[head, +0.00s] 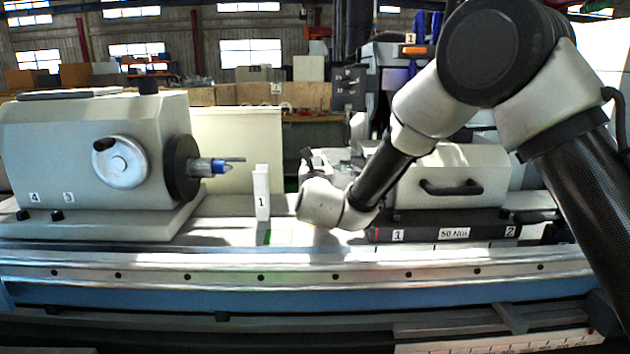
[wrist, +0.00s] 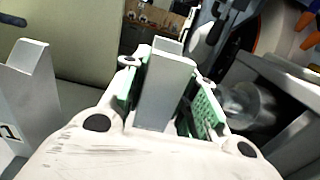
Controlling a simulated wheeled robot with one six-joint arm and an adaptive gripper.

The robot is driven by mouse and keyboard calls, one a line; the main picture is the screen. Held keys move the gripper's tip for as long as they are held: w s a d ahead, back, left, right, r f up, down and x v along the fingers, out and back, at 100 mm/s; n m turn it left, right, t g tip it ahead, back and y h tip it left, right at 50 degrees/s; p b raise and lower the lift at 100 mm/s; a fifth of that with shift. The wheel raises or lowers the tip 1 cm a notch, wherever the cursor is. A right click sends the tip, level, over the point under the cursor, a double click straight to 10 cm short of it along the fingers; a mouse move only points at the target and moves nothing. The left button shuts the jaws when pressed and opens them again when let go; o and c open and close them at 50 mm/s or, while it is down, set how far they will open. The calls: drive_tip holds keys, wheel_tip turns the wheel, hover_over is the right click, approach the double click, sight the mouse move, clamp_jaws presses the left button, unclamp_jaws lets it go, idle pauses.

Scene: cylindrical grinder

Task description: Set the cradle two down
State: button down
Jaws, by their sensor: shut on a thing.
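My gripper (wrist: 167,98) has green-padded fingers on both sides of a plain grey upright block, cradle two (wrist: 163,92), and is shut on it. No number shows on the held cradle, and its lower end is hidden behind the gripper body. In the head view my wrist covers the held cradle. A white upright cradle labelled 1 (head: 262,192) stands on the machine bed, left of my wrist. It also shows at the left edge of the wrist view (wrist: 28,95), apart from my gripper.
A grey unit with a black handle (head: 450,187) stands at right behind my arm. The bed's front rail (head: 260,277) runs across, with bare bed (head: 222,236) left of cradle 1.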

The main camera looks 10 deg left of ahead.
drive_tip(key=shift+f, duration=1.55)
drive_tip(key=shift+f, duration=0.25)
drive_tip(key=shift+f, duration=0.25)
drive_tip(key=c, duration=1.1)
unclamp_jaws()
drive_tip(key=shift+f, duration=0.1)
drive_tip(key=v, duration=1.2)
drive_tip(key=shift+d+r, duration=0.1)
drive_tip(key=shift+r, duration=0.3)
